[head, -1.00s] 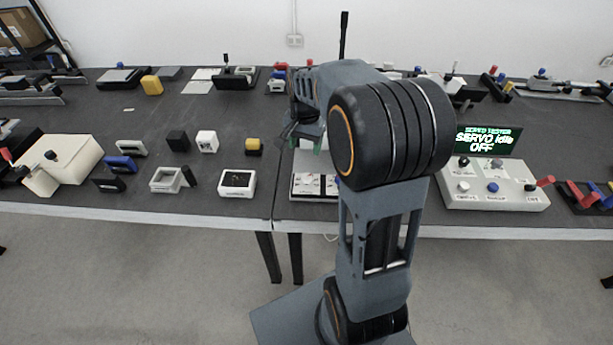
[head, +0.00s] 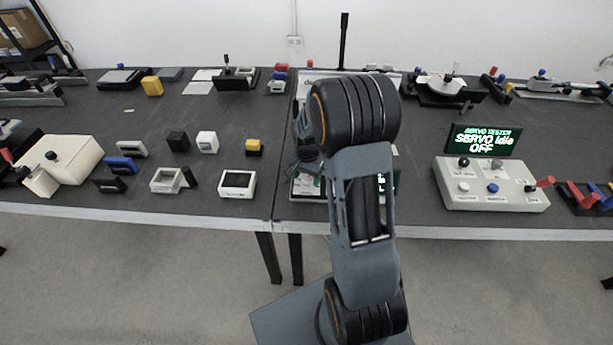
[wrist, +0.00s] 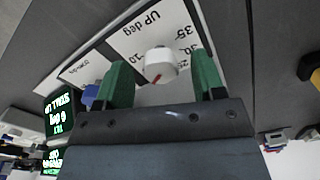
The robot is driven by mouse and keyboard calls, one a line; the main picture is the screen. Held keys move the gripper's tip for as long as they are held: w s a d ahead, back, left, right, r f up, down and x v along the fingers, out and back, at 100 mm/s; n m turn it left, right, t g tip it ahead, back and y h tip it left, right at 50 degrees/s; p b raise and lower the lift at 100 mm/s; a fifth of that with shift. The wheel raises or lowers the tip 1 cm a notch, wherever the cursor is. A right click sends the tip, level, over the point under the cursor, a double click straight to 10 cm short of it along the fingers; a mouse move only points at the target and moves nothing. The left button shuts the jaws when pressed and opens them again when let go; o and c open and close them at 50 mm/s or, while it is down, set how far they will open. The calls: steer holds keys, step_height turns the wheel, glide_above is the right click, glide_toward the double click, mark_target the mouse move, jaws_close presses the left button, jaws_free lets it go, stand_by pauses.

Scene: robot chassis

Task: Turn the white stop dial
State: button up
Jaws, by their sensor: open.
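In the wrist view the white stop dial (wrist: 160,64) is a small round knob with a red mark. It stands on a white panel (wrist: 145,38) printed with "UP deg" and numbers such as 35. My gripper (wrist: 162,66) is open, with one green finger to the left of the dial and one to the right. Gaps show between the dial and both fingers, and the jaws look empty. I cannot tell how far the fingertips reach down beside the dial. In the head view my arm hides the dial and most of my gripper.
A blue knob (wrist: 90,95) and a lit green display (wrist: 60,112) are left of my gripper in the wrist view. In the head view a servo tester box (head: 490,186) stands to the right. Small blocks and boxes, including a black block (head: 178,141), lie to the left.

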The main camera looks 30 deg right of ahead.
steer(key=shift+f, duration=0.3)
steer(key=c, duration=0.9)
